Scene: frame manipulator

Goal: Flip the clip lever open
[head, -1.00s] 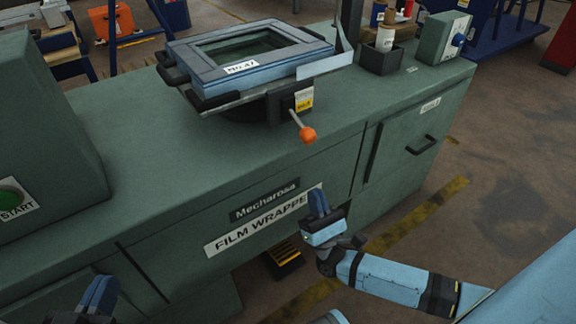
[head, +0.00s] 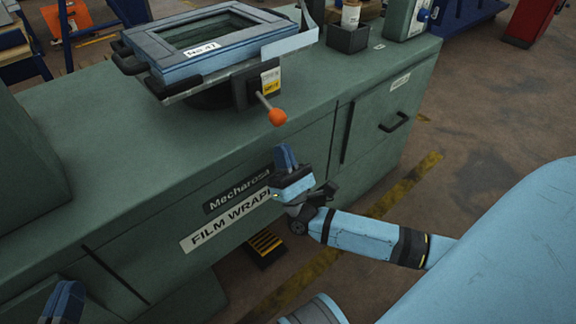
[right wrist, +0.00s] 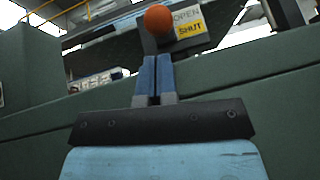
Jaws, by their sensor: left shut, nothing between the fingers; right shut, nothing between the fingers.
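The clip lever is a thin metal rod with an orange ball knob (head: 278,117), sticking out from the front of the blue frame (head: 180,66) on the green bench. In the right wrist view the orange knob (right wrist: 158,18) stands just beyond my fingertips, near a label reading OPEN and SHUT (right wrist: 188,22). My right gripper (head: 285,156) is shut and empty, pointing up, below the knob and apart from it in the head view. It also shows in the right wrist view (right wrist: 156,75). My left gripper (head: 65,300) is shut and empty at the lower left, away from the lever.
The green film wrapper bench (head: 90,140) fills the middle, with a drawer handle (head: 394,122) at its right. The floor to the right is open.

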